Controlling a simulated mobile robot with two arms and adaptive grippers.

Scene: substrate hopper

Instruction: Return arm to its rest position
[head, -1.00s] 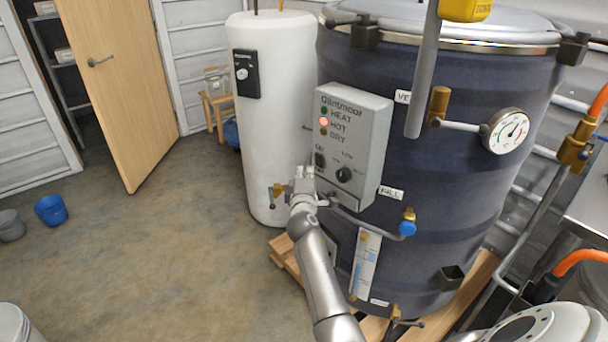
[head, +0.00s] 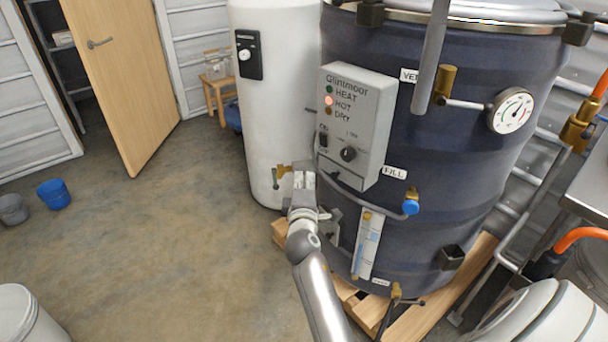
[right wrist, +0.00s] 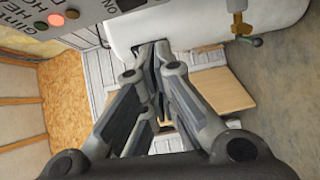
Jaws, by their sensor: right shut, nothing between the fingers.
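My right arm reaches up from the bottom of the head view. Its gripper (head: 303,172) is shut and empty, in front of the lower left edge of the grey control box (head: 356,125) on the dark blue drum (head: 450,160). In the right wrist view the fingers (right wrist: 155,62) are together with nothing between them, and the control box (right wrist: 62,35) shows at the upper left. The light beside HOT glows red. The left gripper is not in view.
A white cylinder tank (head: 275,110) with a brass tap (head: 281,174) stands just behind the gripper. A blue-handled valve (head: 411,205) and a sight gauge (head: 367,247) project from the drum at right. Open floor lies left, with buckets (head: 53,194) farther off.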

